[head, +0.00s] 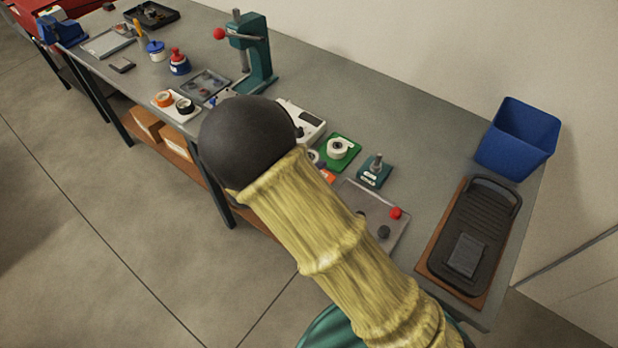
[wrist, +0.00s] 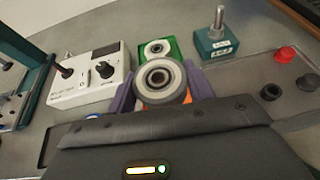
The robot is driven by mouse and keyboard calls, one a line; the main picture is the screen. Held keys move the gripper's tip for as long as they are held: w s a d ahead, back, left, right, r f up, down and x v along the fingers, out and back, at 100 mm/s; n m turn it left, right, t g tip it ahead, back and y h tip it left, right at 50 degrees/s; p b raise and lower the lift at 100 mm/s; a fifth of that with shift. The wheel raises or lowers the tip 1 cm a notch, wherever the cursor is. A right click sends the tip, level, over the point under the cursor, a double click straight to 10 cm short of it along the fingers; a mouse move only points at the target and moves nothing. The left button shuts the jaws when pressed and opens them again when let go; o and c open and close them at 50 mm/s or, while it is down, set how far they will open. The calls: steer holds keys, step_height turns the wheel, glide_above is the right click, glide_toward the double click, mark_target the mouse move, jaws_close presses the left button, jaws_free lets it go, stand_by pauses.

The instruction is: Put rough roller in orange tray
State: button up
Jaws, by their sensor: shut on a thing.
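My gripper (wrist: 160,95) has purple fingers on both sides of a grey roller (wrist: 160,79) with a metal bearing centre, and is shut on it. I take this to be the rough roller. Bits of an orange surface, likely the orange tray (head: 327,176), show just behind and below the roller in the wrist view. The roller and gripper hide most of that surface, so I cannot tell whether the roller touches it. In the head view my arm covers most of the gripper.
A green tray (head: 352,142) with a white roller (head: 338,149) is close beyond. A white control box (wrist: 92,78) stands left and a teal block with a post (head: 375,171) right.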

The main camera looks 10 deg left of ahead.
steer(key=shift+f, duration=1.8)
steer(key=shift+f+p, duration=0.5)
steer(key=shift+f, duration=1.55)
steer(key=shift+f, duration=0.1)
steer(key=shift+f, duration=0.15)
steer(key=o, duration=0.8)
steer(key=shift+o, duration=0.2)
steer(key=shift+r, duration=0.2)
